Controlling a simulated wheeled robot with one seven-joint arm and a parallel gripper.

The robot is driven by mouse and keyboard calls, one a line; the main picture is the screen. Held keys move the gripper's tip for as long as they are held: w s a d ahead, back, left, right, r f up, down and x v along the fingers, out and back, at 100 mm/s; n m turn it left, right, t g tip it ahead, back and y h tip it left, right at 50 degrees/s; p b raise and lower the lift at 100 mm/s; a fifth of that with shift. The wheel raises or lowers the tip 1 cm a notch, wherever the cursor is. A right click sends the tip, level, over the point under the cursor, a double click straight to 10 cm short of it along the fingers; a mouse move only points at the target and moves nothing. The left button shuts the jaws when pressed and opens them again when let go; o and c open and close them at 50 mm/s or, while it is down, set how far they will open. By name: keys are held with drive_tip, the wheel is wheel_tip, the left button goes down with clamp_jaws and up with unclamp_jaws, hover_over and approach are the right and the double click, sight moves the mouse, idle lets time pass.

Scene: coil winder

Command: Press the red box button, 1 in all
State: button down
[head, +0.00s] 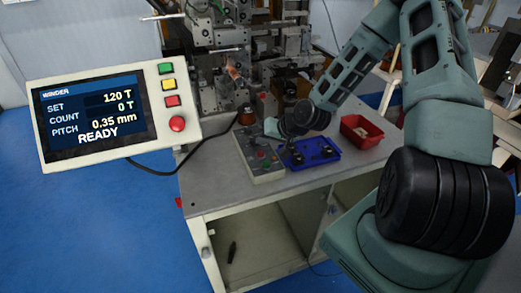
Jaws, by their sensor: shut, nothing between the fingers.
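A grey control box (247,157) with small green, red and dark controls on its top lies on the table, left of the blue tray. Its red button is small, and its exact outline is hard to make out. My gripper (282,143) is shut and empty, small in the view, above the right side of the box near the blue tray. My wrist partly covers the area behind it. I cannot tell whether the fingertips touch anything.
A blue tray (325,146) with dark parts and a red bin (361,134) stand right of the box. The winding machine (225,70) rises behind. A display panel (100,112) with green, yellow and red buttons stands at left. The table's front left (215,195) is clear.

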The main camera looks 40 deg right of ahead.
sight(263, 155)
drive_tip(key=shift+r+p, duration=0.95)
drive_tip(key=shift+r, duration=0.6)
